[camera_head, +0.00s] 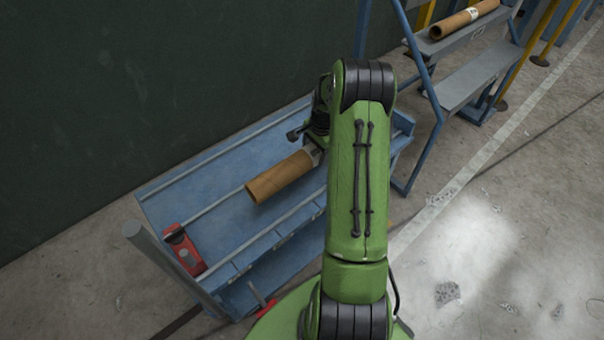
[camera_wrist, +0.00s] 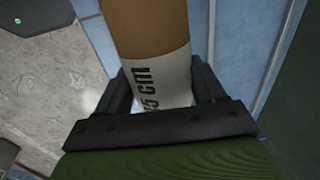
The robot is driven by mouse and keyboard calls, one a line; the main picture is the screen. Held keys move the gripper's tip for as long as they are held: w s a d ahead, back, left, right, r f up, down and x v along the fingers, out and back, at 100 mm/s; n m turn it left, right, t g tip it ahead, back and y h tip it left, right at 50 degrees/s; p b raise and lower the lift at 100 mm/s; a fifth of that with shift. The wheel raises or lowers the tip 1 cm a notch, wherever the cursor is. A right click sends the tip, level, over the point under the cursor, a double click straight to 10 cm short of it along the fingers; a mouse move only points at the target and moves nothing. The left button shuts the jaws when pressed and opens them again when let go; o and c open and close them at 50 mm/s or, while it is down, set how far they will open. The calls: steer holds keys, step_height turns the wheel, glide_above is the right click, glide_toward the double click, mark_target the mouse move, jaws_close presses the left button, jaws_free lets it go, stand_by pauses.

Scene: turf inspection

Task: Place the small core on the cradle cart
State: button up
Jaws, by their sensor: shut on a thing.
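The small core (camera_head: 279,177) is a short brown cardboard tube. In the wrist view its body (camera_wrist: 148,25) and a white label (camera_wrist: 160,78) reading what looks like "5 cm" show. My gripper (camera_head: 316,152) is shut on the labelled end, with a finger on each side of it in the wrist view (camera_wrist: 166,82). The core lies over the blue cradle cart (camera_head: 165,207), roughly along its length. I cannot tell whether it touches the cart. The cart's far right part is hidden behind my arm.
A red tool-like object (camera_head: 186,252) sits at the cart's near left end, beside a grey post (camera_head: 150,245). A dark wall (camera_head: 130,90) stands close behind. A blue stepped rack (camera_head: 475,78) at upper right holds a longer cardboard tube (camera_head: 464,20). Floor at right is open.

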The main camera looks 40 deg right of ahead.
step_height(320, 180, down, 9)
steer(key=shift+r+b, duration=0.15)
steer(key=shift+b, duration=1.1)
steer(key=o, duration=1.4)
